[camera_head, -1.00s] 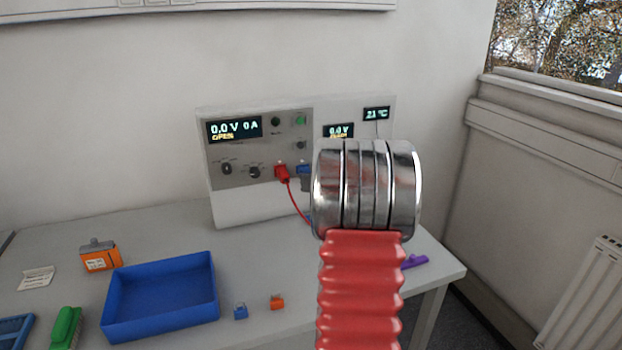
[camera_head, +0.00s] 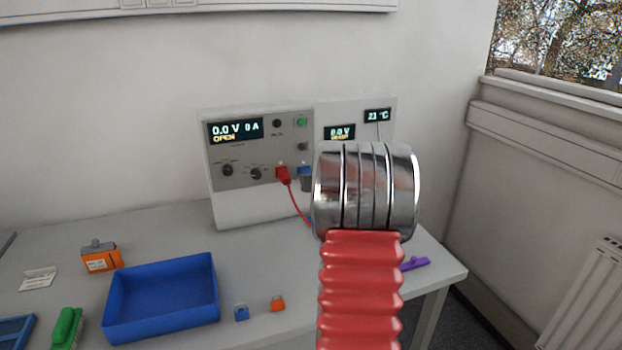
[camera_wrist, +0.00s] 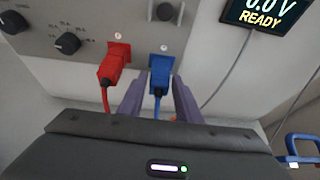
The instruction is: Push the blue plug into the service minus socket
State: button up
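The blue plug (camera_wrist: 160,71) is at the panel of the cycler, to the right of a red plug (camera_wrist: 114,64), and its blue cable hangs down between my fingers. My gripper (camera_wrist: 162,80) has one grey-purple finger on each side of the blue plug's lower end, and I see no clear gap there, so it looks shut on the plug. The service minus socket is hidden behind the plug, and how deep the plug sits cannot be told. In the head view the blue plug (camera_head: 304,170) shows just left of my wrist, with a dark finger below it.
The cycler (camera_head: 235,150) stands at the back of the grey table. A blue tray (camera_head: 160,320), an orange box (camera_head: 101,257), a green object (camera_head: 66,328), small blue (camera_head: 241,313) and orange (camera_head: 277,304) pieces and a purple object (camera_head: 415,263) lie in front.

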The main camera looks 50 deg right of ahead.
jog(key=o, duration=0.3)
jog(key=v, duration=1.3)
jog(key=shift+s+a, duration=0.1)
jog(key=shift+s, duration=0.25)
dwell(0.5)
